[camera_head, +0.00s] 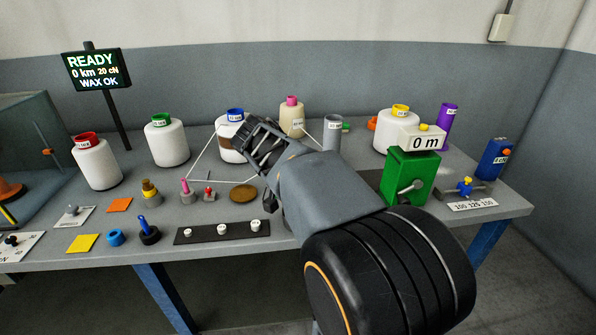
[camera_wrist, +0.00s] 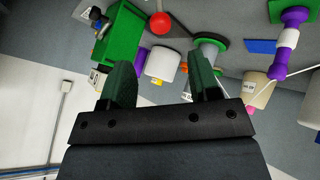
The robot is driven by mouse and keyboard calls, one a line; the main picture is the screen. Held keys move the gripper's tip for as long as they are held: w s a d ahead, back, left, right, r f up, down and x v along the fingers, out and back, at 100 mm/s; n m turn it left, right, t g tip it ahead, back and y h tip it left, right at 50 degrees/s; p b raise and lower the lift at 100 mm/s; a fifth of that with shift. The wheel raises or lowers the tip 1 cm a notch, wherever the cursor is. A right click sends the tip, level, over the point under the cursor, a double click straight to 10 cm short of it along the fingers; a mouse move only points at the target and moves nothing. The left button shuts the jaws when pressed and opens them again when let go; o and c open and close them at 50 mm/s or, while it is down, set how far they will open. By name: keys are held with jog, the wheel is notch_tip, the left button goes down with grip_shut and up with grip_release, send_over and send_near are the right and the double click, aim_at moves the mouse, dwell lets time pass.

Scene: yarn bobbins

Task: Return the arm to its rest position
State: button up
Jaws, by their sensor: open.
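My gripper (camera_head: 258,142) is raised over the back middle of the table (camera_head: 340,170), in front of the white bobbin with the blue top (camera_head: 232,118), and hides part of it. My arm reaches up from the lower right. In the wrist view, my gripper (camera_wrist: 162,80) has its two green fingers apart with nothing held between them. A white bobbin (camera_wrist: 163,64) shows between the fingers, farther off.
A green box (camera_head: 408,178) with a crank stands right of my arm. White bobbins with a red top (camera_head: 97,165) and a green top (camera_head: 167,142) stand at left. A cream cone (camera_head: 292,118) and grey tube (camera_head: 333,133) stand behind my arm. A thread runs near my gripper.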

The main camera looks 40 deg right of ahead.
jog(key=a+f+n+y, duration=0.1)
jog(key=a+f+n, duration=0.1)
jog(key=a+f+n+t+y+p, duration=0.1)
jog(key=a+f+n, duration=0.1)
jog(key=n, duration=0.1)
jog(key=shift+w+f+n+y, duration=0.15)
jog(key=shift+w+n+y, duration=0.05)
jog(key=shift+n+y, duration=0.1)
jog(key=s+a+r+n+t+y+p, duration=0.2)
jog(key=s+a+r+n+y+p, duration=0.1)
jog(key=a+p, duration=0.4)
jog(key=s+a+r+n+t+y+p, duration=0.1)
jog(key=s+a+r+n+y+p, duration=0.2)
jog(key=a+p, duration=0.4)
jog(key=shift+s+a+r+n+t, duration=0.15)
jog(key=shift+a+r+n+t, duration=0.2)
jog(key=shift+a+r, duration=0.6)
